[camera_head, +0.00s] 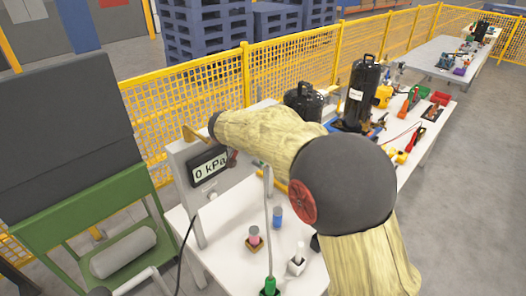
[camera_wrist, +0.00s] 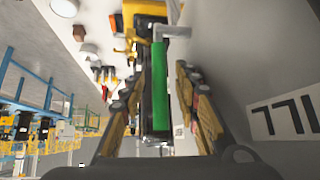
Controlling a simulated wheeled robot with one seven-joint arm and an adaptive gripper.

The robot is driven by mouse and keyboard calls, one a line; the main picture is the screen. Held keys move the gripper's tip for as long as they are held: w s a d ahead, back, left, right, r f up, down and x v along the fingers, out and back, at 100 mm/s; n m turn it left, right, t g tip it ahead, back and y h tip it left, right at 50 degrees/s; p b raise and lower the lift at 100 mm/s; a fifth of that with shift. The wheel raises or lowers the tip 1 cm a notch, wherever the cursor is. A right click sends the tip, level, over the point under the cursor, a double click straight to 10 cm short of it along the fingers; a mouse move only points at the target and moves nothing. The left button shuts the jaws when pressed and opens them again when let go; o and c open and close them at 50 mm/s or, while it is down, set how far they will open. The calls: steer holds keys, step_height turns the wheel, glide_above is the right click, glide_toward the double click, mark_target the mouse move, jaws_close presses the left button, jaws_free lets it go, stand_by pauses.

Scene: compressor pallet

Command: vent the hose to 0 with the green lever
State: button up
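The green lever (camera_wrist: 159,85) shows in the wrist view as a long bar below a yellow valve body (camera_wrist: 145,12). My gripper (camera_wrist: 160,100) is open, with one finger on each side of the lever and visible gaps between. Contact cannot be seen. In the head view my arm reaches to the gauge panel and hides the gripper and the lever.
The white table (camera_head: 225,225) holds a pink-topped part (camera_head: 254,237), a blue part (camera_head: 278,217) and a white part (camera_head: 297,262). Black tanks (camera_head: 361,95) stand farther back. A green bench (camera_head: 75,225) is at the left. Yellow mesh fencing (camera_head: 205,90) runs behind.

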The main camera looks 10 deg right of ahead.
steer(key=v, duration=0.7)
steer(key=shift+r, duration=0.2)
steer(key=shift+s, duration=0.2)
steer(key=shift+c, duration=0.5)
